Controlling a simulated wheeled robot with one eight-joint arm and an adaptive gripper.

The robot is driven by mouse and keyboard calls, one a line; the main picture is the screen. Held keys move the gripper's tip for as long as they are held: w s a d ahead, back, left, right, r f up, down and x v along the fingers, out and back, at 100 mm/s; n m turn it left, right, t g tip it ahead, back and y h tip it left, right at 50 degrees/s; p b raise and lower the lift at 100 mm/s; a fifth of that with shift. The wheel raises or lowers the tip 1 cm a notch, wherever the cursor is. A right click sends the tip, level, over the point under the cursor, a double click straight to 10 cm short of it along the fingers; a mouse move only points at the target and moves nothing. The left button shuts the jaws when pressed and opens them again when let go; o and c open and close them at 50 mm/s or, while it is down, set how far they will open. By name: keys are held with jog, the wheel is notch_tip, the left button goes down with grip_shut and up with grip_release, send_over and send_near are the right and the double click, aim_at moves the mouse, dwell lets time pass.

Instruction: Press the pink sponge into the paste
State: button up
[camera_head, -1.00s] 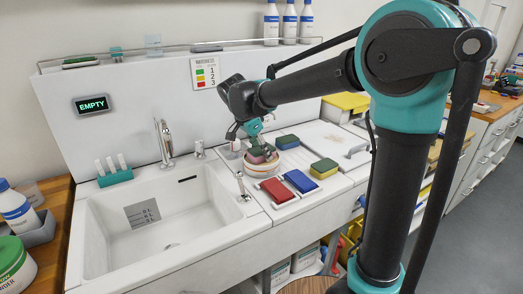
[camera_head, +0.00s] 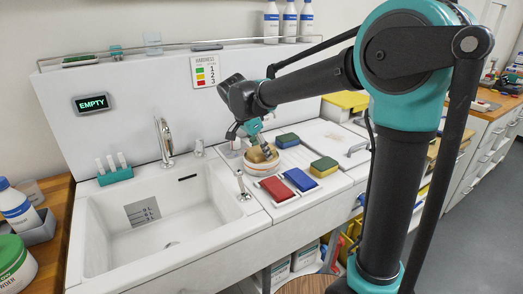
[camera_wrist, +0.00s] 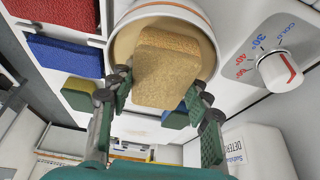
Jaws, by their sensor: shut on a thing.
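A white bowl (camera_head: 264,171) with a reddish band stands on the counter right of the sink. Cream paste (camera_wrist: 124,42) shows inside it in the wrist view. A tan, rough sponge (camera_wrist: 166,68) is between the fingers of my gripper (camera_wrist: 160,88), which is shut on its sides. The sponge (camera_head: 257,155) is at the bowl's mouth, overlapping the paste; its exact depth is hidden. Its visible face is tan all over, with no pink showing. In the head view my gripper (camera_head: 264,150) points down over the bowl.
Red (camera_head: 276,188) and blue (camera_head: 300,180) pads lie in front of the bowl. A yellow-green sponge (camera_head: 323,167) and a blue-green sponge (camera_head: 287,141) lie to the right and behind.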

dwell(0.3)
jog(key=shift+r, duration=3.45)
